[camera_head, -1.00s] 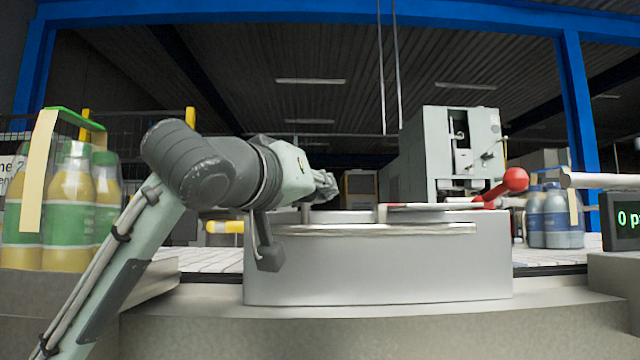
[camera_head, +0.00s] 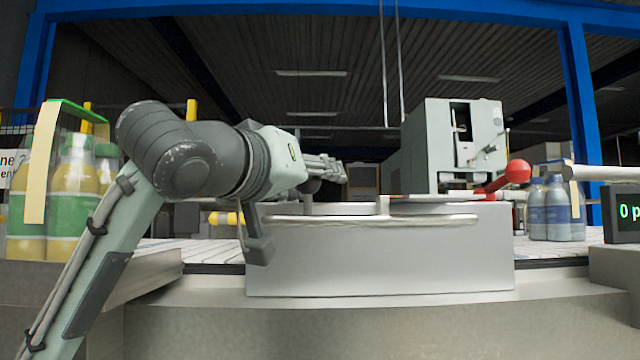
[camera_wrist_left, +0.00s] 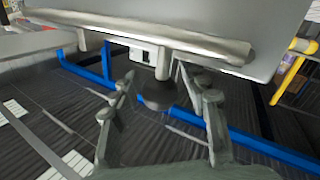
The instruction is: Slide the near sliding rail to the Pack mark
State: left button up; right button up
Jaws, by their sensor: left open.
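A long pale rail (camera_head: 375,220) runs along the top front of a silver box-shaped housing (camera_head: 380,265); I take it for the near sliding rail. It also shows in the left wrist view (camera_wrist_left: 150,35), on short posts. No Pack mark is legible. My right gripper is not in view.
Yellow bottles (camera_head: 75,190) stand at left, blue-grey bottles (camera_head: 556,210) at right. A display (camera_head: 624,214) is at the right edge.

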pick_arm(q)
jog(key=v, duration=0.9)
jog(key=shift+s+a, duration=0.2)
jog(key=shift+s, duration=0.15)
